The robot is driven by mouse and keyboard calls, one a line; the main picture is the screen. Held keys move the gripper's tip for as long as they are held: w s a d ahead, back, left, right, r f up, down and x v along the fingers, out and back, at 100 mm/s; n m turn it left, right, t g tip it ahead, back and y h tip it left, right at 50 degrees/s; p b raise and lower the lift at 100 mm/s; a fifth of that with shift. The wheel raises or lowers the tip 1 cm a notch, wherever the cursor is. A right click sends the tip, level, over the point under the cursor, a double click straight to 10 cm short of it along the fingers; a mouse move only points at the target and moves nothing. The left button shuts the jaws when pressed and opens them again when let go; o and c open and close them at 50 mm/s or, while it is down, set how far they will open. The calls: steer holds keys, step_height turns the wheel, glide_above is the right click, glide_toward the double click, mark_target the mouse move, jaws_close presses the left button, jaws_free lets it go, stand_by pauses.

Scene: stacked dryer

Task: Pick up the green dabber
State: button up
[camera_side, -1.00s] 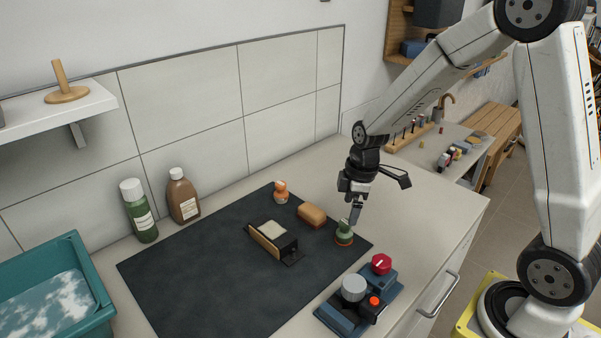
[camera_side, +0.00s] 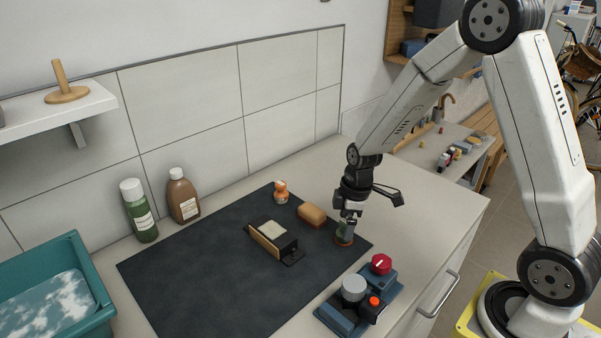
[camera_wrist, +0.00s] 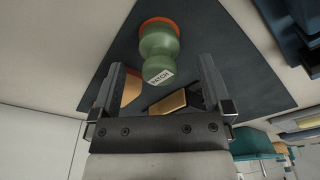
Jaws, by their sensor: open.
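The green dabber (camera_side: 344,234) stands upright on the dark mat near its right corner, partly hidden by my gripper (camera_side: 349,217) in the side view. In the wrist view the green dabber (camera_wrist: 159,50) has a rounded two-lobed green body, an orange-brown rim at the far end and a white "PATCH" label. My gripper (camera_wrist: 163,85) is open. Its two fingers are on either side of the label end of the dabber, which lies just ahead of or between the fingertips. I cannot tell whether a finger touches it.
On the dark mat (camera_side: 190,285) are a wooden block (camera_side: 312,215), an orange-topped dabber (camera_side: 281,192) and a small holder (camera_side: 273,241). A blue control box (camera_side: 340,318) with knobs stands close in front. Bottles (camera_side: 183,196) and a teal tub (camera_side: 85,262) are at left.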

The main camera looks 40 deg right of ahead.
steer(key=shift+w+a+f, duration=0.15)
steer(key=shift+f, duration=1.3)
steer(key=shift+c, duration=0.2)
steer(key=c, duration=1.3)
steer(key=shift+r, duration=0.15)
steer(key=shift+r, duration=0.7)
steer(key=s+a+r, duration=0.1)
steer(key=s+r, duration=1)
steer(key=s, duration=0.3)
steer(key=shift+r, duration=0.15)
